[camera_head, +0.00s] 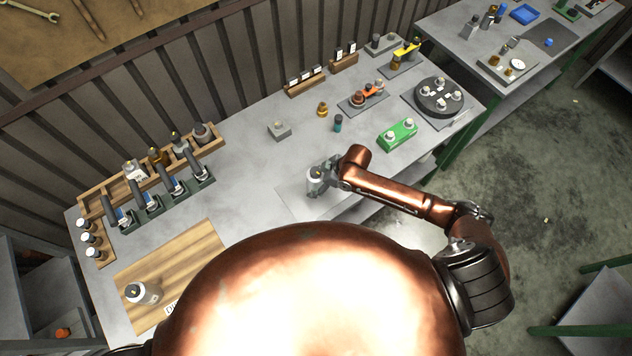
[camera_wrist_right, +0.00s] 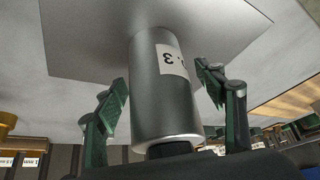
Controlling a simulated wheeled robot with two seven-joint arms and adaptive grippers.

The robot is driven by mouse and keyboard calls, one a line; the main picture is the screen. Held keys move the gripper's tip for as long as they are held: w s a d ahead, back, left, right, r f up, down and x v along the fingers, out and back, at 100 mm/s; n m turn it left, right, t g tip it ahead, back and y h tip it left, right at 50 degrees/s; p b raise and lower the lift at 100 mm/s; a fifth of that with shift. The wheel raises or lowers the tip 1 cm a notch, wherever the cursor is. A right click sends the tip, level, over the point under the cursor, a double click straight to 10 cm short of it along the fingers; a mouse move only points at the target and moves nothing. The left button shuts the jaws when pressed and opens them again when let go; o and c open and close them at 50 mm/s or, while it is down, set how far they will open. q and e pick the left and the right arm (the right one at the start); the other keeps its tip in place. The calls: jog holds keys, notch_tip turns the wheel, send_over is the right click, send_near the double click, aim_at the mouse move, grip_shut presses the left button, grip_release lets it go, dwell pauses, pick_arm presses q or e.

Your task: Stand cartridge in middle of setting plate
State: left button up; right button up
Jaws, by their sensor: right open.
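The cartridge (camera_head: 314,182) is a silvery metal cylinder with a white label. It stands upright on the setting plate (camera_head: 293,203), a thin flat grey sheet on the table. In the right wrist view the cartridge (camera_wrist_right: 165,105) rests with its far end on the plate (camera_wrist_right: 85,35), roughly midway across its visible width. My right gripper (camera_head: 325,171) is at the cartridge. Its fingers (camera_wrist_right: 165,88) are open, one on each side, with a gap to the metal on both sides. The gripper partly hides the cartridge in the head view. My left gripper is not in view.
A green block (camera_head: 397,135) and a black round turntable (camera_head: 438,97) stand to the right. A small grey block (camera_head: 279,130) and a teal-and-dark bottle (camera_head: 338,123) stand behind. A wooden board (camera_head: 190,255) with another metal canister (camera_head: 143,292) lies at left. The table between is clear.

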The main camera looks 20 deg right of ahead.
jog(key=v, duration=1.2)
jog(key=shift+r+b, duration=0.15)
jog(key=shift+b, duration=0.2)
